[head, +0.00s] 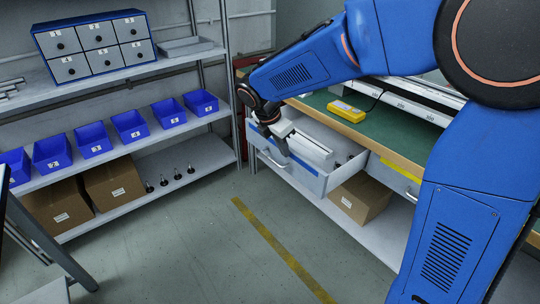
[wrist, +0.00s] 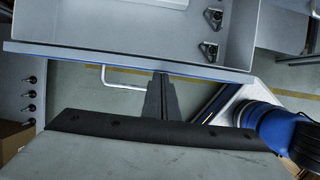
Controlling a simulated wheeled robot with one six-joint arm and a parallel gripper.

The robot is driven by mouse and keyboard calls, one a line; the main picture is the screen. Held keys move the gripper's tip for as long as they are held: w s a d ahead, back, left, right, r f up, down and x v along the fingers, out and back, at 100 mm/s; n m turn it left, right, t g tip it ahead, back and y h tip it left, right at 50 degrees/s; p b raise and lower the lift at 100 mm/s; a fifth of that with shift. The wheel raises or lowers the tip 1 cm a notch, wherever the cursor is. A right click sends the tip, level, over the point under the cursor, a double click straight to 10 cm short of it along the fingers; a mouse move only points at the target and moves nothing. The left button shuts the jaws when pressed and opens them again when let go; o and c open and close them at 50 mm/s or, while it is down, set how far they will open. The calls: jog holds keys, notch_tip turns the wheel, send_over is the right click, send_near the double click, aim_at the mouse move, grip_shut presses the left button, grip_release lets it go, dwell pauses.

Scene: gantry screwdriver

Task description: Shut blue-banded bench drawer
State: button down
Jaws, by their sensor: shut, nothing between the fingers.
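The blue-banded drawer (head: 311,181) is pulled out of the bench in the head view. Its grey front carries a blue stripe and a bar handle. In the wrist view its front edge (wrist: 80,51) runs across the picture, with the handle (wrist: 124,86) just left of my fingers and the open inside beyond. My gripper (head: 284,152) is shut and empty at the outer side of the drawer front. In the wrist view the closed fingertips (wrist: 160,76) reach close to the front; I cannot tell whether they touch it. My gripper hides part of the front in the head view.
The bench (head: 322,98) has a green top with a yellow device (head: 346,111). A yellow-banded drawer (head: 400,180) is shut to the right. A cardboard box (head: 361,197) sits on the lower shelf. Shelves with blue bins (head: 130,125) stand left; the floor (head: 190,240) between is clear.

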jog(key=w+d, duration=0.3)
jog(key=d, duration=0.2)
jog(key=w+d, duration=0.4)
jog(key=d, duration=0.1)
jog(key=w+d, duration=0.3)
jog(key=d, duration=0.2)
jog(key=shift+w+d, duration=0.1)
jog(key=shift+w, duration=0.05)
